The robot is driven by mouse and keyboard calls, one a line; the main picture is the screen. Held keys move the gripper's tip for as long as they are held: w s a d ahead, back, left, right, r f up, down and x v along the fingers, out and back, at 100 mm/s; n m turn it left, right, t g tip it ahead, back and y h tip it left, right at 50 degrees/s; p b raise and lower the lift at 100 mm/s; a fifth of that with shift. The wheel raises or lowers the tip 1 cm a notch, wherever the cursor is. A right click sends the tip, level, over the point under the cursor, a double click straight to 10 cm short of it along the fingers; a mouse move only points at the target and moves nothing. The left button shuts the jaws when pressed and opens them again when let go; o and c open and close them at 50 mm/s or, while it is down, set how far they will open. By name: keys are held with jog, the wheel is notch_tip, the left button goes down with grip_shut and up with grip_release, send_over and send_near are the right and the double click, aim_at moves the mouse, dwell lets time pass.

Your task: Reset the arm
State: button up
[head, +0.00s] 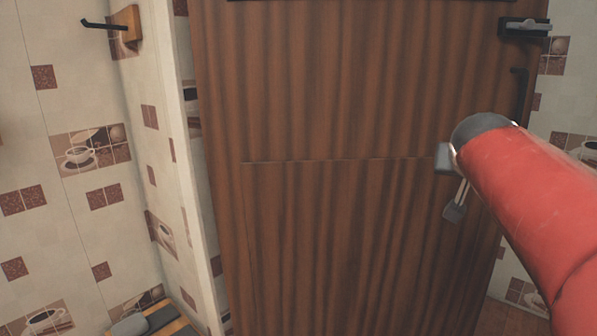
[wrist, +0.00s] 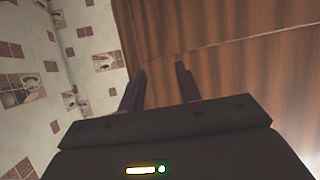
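My gripper (wrist: 157,80) shows in the wrist view with its two fingers apart and nothing between them. In the head view my red arm comes in from the right, and the gripper (head: 450,187) at its end is partly hidden behind the wrist. The gripper is in front of a brown wooden door (head: 330,120); the gap between them is hard to judge. The door also fills the upper right of the wrist view (wrist: 230,40).
A dark door handle (head: 520,90) and a latch (head: 525,28) are at the door's right edge. A black hook on a wooden block (head: 128,26) is on the tiled wall at upper left. A grey and yellow object (head: 150,318) lies at the bottom left.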

jog(key=s+a+f+n+g+y, duration=0.2)
jog(key=s+a+f+y, duration=0.1)
jog(key=s+a+f, duration=0.6)
jog(key=s+a+f+n+g+y, duration=0.3)
jog(key=s+a+f, duration=0.7)
jog(key=s+f, duration=0.4)
jog(key=shift+a+f+n+g, duration=0.15)
jog(key=shift+f+n+g, duration=0.15)
jog(key=shift+f, duration=0.5)
